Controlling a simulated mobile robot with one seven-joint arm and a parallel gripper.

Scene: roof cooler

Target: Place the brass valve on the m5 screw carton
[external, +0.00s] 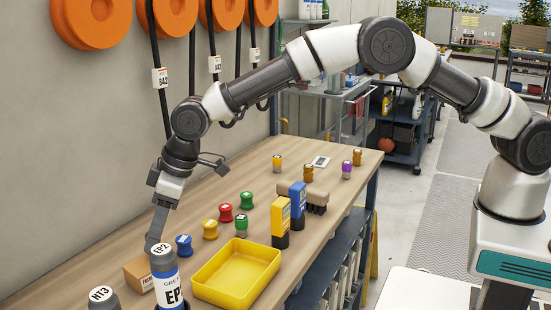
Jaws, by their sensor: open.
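A small brown cardboard box (138,273), which looks like the m5 screw carton, sits on the wooden workbench near the wall at lower left. The grey bottle labelled EP2 hides part of it. My gripper (153,240) points down just above or behind the carton; its jaws are open. I cannot make out the brass valve for certain; it may be hidden by the gripper, the bottle or the carton. I cannot tell whether the fingers touch anything.
The EP2 bottle (167,280) and HT3 bottle (103,299) stand close to the gripper. A yellow tray (236,272), several coloured capped knobs, a yellow device (281,222) and a brush (316,203) are on the bench (110,248). Black cables hang along the wall.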

